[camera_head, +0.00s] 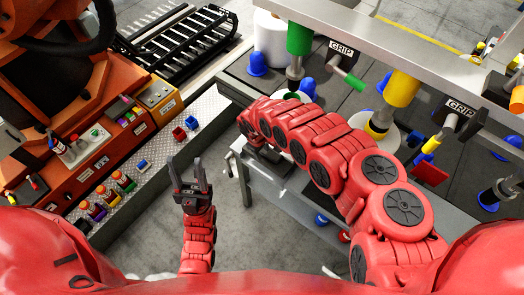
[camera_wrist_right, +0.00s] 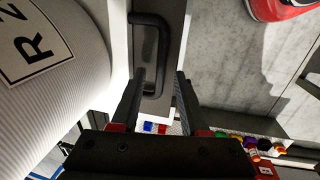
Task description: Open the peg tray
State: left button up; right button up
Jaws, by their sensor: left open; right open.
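A dark U-shaped handle (camera_wrist_right: 164,50) sits on a pale narrow panel in the right wrist view; I take this to be the peg tray's front. My right gripper (camera_wrist_right: 161,78) is open, with its fingers pointing at the handle's lower end. I cannot tell whether the handle lies between the fingers. In the head view my right arm reaches across to the left end of the grey bench (camera_head: 285,172), and it hides most of the handle area. My left gripper (camera_head: 190,172) is open and empty, fingers up, over the floor left of the bench.
A large white ribbed cylinder (camera_wrist_right: 45,85) with a label stands close left of my right gripper. An orange machine (camera_head: 70,150) with buttons stands at left. Grey floor lies between.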

jog(key=shift+c, duration=0.3)
grip_shut()
dwell(1.2)
